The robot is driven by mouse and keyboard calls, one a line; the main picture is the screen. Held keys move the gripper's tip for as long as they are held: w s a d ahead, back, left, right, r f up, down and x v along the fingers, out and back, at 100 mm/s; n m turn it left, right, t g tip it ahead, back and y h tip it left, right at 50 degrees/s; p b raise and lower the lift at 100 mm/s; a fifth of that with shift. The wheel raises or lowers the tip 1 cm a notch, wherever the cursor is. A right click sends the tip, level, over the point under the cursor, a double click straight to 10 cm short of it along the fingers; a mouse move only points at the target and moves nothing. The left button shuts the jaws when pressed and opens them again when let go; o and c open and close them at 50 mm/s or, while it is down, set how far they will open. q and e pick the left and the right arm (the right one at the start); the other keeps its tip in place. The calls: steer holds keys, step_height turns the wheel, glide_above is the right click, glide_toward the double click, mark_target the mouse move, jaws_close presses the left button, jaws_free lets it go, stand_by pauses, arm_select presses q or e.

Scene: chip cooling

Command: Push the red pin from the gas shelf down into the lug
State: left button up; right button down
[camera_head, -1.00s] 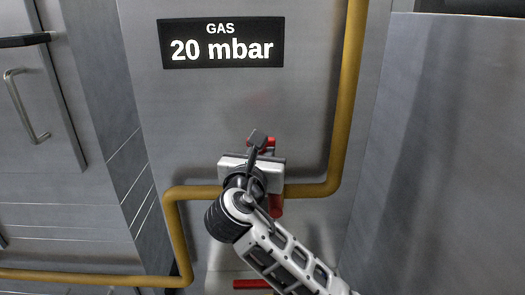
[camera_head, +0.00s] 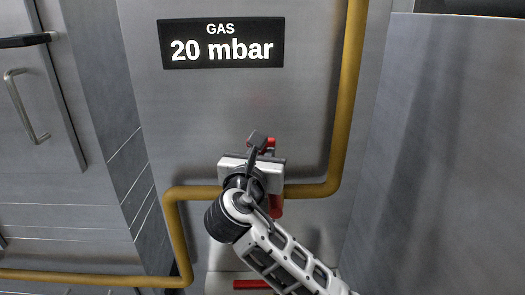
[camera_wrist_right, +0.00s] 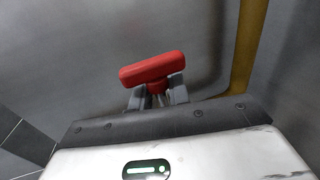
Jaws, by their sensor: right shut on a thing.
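The red pin (camera_wrist_right: 152,68) shows in the right wrist view as a thick red crossbar with a short stem. My right gripper (camera_wrist_right: 157,93) is shut on the stem just under the crossbar. The pin's lower end and the lug are hidden behind my gripper and wrist, so I cannot tell how deep the pin sits. My left gripper is not in view.
A yellow gas pipe (camera_head: 345,110) runs down the grey wall and bends left behind my wrist. A red part (camera_head: 276,207) shows just below my gripper. A red bar (camera_head: 252,284) lies on a pale shelf (camera_head: 222,284) below. The sign (camera_head: 221,43) reads GAS 20 mbar.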

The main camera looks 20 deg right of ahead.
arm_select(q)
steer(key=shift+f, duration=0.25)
arm_select(e)
steer(key=shift+f, duration=0.95)
steer(key=c, duration=1.3)
jaws_free()
steer(key=shift+o, duration=0.2)
steer(key=shift+f, duration=0.1)
steer(key=shift+f, duration=0.1)
arm_select(q)
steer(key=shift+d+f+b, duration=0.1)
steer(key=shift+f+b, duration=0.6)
steer(key=shift+b, duration=0.4)
arm_select(e)
steer(key=v, duration=1.6)
steer(key=shift+r, duration=0.25)
